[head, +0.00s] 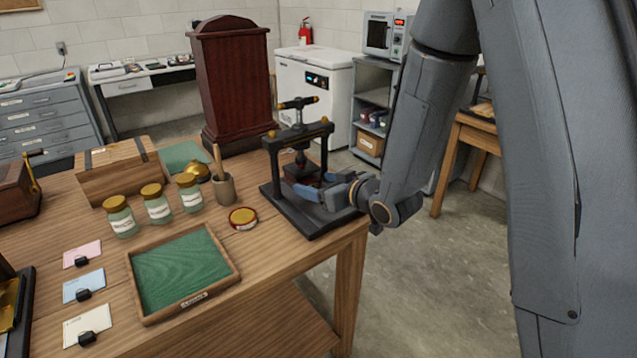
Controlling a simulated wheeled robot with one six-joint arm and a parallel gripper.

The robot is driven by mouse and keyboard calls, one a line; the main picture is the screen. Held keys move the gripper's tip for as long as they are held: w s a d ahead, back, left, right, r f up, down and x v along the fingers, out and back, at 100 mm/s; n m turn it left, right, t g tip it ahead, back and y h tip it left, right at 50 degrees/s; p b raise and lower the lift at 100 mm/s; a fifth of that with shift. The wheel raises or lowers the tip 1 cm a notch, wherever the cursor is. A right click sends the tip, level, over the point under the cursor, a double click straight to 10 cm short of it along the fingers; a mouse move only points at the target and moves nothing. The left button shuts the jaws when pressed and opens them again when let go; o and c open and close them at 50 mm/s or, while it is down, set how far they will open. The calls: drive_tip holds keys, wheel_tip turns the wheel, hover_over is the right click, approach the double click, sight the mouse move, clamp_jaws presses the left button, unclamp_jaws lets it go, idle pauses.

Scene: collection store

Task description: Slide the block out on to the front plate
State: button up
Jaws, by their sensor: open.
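A black screw press (329,150) with brass-coloured knobs and a T-handle stands at the right corner of the wooden table. Its dark base plate (287,214) extends in front of and beside the uprights. My gripper (318,184) reaches in from the right, low between the uprights, with its blue-grey fingers spread apart. A small dark reddish-brown shape, possibly the block (310,181), shows between the fingers under the pressing head (298,168). The fingers and the press hide most of it, and I cannot tell whether they touch it.
A round red-and-yellow tin (243,217) and a pot with a wooden tool (223,188) stand left of the press. A green-lined tray (134,285), several jars and a wooden box (121,174) lie farther left. A tall dark wooden case (232,85) stands behind.

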sight(302, 180)
drive_tip(key=shift+p+x, duration=0.6)
drive_tip(key=shift+x, duration=3.3)
